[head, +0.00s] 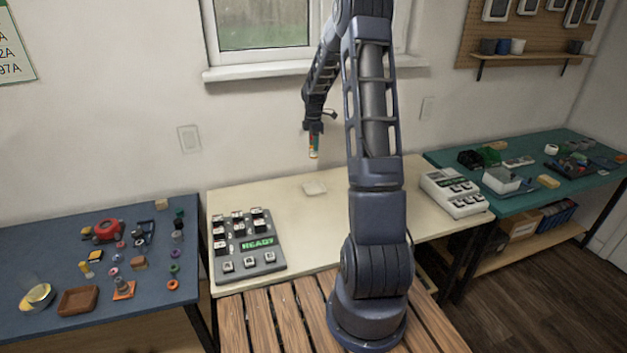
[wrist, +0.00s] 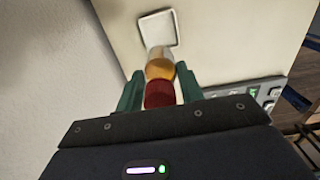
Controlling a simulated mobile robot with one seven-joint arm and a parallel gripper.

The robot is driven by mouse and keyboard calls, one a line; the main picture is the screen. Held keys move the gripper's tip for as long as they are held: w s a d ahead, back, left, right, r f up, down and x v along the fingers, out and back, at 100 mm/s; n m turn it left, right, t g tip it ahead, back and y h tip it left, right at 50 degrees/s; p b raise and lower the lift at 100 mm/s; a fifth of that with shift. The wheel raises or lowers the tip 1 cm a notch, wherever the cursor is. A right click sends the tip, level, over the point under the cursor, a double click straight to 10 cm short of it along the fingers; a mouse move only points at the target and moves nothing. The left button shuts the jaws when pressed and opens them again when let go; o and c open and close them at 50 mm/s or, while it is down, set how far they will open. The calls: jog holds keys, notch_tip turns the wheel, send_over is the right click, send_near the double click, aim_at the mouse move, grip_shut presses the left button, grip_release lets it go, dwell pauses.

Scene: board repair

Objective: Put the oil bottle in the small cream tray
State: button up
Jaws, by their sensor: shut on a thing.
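My gripper (head: 315,136) hangs above the cream table and is shut on the oil bottle (head: 314,153). In the wrist view the bottle (wrist: 160,68) shows a dark red cap and an amber body between my green fingertips (wrist: 160,88). The bottle is held well above the table, pointing down. The small cream tray (head: 314,188) lies on the cream table below the bottle, empty. In the wrist view the tray (wrist: 171,20) shows just beyond the bottle's far end, partly covered by it.
A grey panel (head: 246,268) with switches and a READY display sits at the cream table's left front. A pale keyed device (head: 456,192) is at its right end. The blue table (head: 60,232) at left holds many small parts. The wall (head: 255,135) stands close behind.

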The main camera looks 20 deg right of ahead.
notch_tip(320, 180, down, 16)
jog(key=shift+f, duration=0.25)
dwell(0.4)
jog(key=shift+f, duration=0.15)
jog(key=o, duration=1)
